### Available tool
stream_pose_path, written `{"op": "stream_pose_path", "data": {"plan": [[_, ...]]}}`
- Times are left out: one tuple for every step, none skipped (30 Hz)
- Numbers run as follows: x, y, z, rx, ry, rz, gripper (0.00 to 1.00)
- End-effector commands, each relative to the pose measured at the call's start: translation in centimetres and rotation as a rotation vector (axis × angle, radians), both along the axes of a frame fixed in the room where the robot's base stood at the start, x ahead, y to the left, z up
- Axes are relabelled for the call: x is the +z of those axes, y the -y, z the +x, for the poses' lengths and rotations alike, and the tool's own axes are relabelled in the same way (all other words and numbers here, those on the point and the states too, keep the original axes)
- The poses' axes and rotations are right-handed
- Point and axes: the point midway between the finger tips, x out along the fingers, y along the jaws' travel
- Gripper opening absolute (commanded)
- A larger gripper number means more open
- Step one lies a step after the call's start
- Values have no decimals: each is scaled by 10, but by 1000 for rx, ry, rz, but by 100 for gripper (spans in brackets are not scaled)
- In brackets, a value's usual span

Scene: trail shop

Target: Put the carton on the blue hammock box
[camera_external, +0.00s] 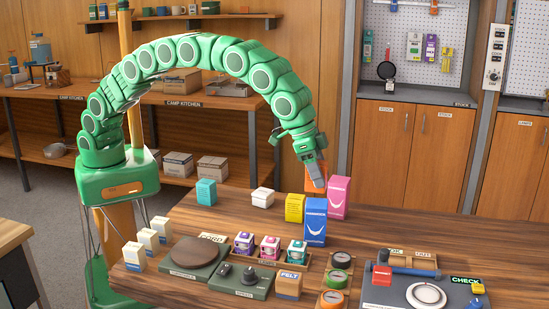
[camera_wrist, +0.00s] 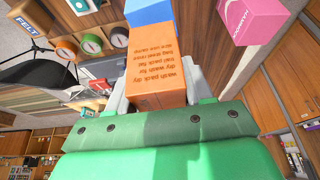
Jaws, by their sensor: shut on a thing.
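My gripper (camera_external: 315,168) is shut on an orange carton (camera_external: 314,184) and points down. In the wrist view the carton (camera_wrist: 158,68) sits between the fingers, with dark print on its face. The blue hammock box (camera_external: 315,222) stands upright on the wooden table. The carton's lower end shows at the top edge of the blue box in the external view. In the wrist view the blue box (camera_wrist: 149,12) shows just past the carton's far end. I cannot tell whether they touch.
A pink hammock box (camera_external: 338,197) stands close behind and right of the blue box; a yellow box (camera_external: 294,208) stands to its left. A white box (camera_external: 262,197) and a teal box (camera_external: 206,193) are farther left. Tape rolls (camera_external: 341,260) and small boxes sit in front.

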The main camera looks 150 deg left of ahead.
Motion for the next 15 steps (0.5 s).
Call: {"op": "stream_pose_path", "data": {"plan": [[-1, -1, 1, 0, 1, 1, 17], [-1, -1, 1, 0, 1, 1, 17], [-1, -1, 2, 0, 1, 1, 17], [-2, -1, 2, 0, 1, 1, 17], [-2, -1, 3, 0, 1, 1, 17], [-3, -2, 3, 0, 1, 1, 17], [-4, -2, 4, 0, 1, 1, 17], [-5, -3, 5, 0, 2, 1, 17], [-8, -3, 6, 0, 1, 1, 17], [-12, -3, 5, 0, 0, 0, 17], [-16, -3, 5, -1, -2, 0, 17], [-22, -2, 5, -1, -3, 0, 17], [-25, -2, 5, -1, -3, 0, 17], [-29, -2, 5, -1, -2, 0, 17], [-33, -3, 5, -1, -1, 1, 17]]}}
